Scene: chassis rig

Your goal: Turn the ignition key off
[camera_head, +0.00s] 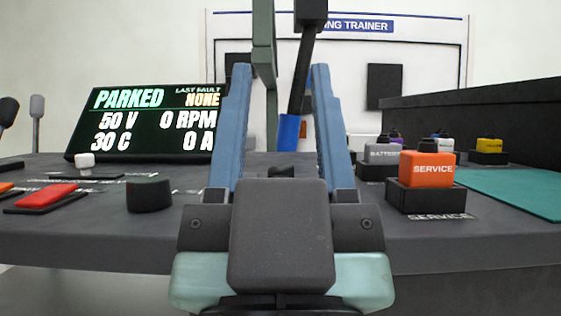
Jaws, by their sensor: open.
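My gripper (280,75) is open, its two blue fingers pointing away over the dark table (110,225). Between the fingers shows a dark rod with a blue end (289,132), and below it a small dark piece (282,171) on the table. I cannot tell whether either touches a finger. No part is clearly recognisable as the ignition key; my gripper hides much of the middle of the table. The display (147,121) at the left reads PARKED, 50 V, 0 RPM, 30 C, 0 A, last fault NONE.
A black round knob (149,195) and a red switch (48,194) stand at the left. At the right are an orange SERVICE block (427,169), a grey BATTERY block (382,153), a yellow block (489,145) and a teal mat (515,191). A green post (264,60) rises behind my gripper.

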